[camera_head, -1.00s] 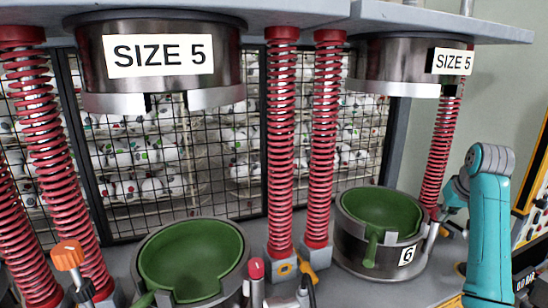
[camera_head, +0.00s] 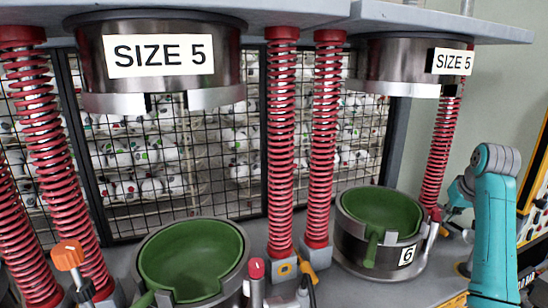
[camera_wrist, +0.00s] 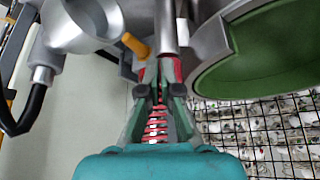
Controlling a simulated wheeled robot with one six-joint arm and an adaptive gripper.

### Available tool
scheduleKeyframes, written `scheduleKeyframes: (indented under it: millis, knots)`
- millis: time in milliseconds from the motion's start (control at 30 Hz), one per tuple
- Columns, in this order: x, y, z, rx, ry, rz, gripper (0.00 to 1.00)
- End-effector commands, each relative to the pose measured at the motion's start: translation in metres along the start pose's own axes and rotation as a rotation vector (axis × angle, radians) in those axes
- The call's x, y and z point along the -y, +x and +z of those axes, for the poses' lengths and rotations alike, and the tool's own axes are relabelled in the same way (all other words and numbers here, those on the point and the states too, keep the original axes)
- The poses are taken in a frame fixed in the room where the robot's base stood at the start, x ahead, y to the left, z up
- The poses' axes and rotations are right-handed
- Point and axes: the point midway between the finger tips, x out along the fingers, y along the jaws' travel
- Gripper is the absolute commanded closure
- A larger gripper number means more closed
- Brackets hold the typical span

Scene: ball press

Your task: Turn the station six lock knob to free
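Station six is the round steel mould (camera_head: 350,245) with a green lining and a "6" label, at the right in the head view. A grey post with a red tip (camera_head: 435,214) stands at its right side. In the wrist view an orange-yellow knob or lever (camera_wrist: 135,45) lies just beyond and left of my fingertips; I cannot tell its setting. My gripper (camera_wrist: 162,78) points toward a grey rod (camera_wrist: 166,25), with a gap between its fingers and nothing clearly held. My gripper's fingers cannot be made out in the head view.
Red springs (camera_head: 321,140) flank the moulds, under a "SIZE 5" press head (camera_head: 400,65). Another green-lined mould (camera_head: 240,245) and an orange knob (camera_head: 68,256) are at the left. In the wrist view a silver cup-shaped part (camera_wrist: 82,25) and black cable (camera_wrist: 30,118) are close on the left.

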Motion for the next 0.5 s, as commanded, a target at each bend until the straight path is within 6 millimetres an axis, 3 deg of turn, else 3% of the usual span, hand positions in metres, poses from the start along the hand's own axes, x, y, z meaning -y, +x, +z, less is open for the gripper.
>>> scheduleKeyframes:
  millis: [267,500]
  knots:
    - [-0.002,-0.004,0.006,0.000,0.000,0.000,1.00]
    - [-0.002,-0.021,-0.003,-0.001,0.000,0.000,1.00]
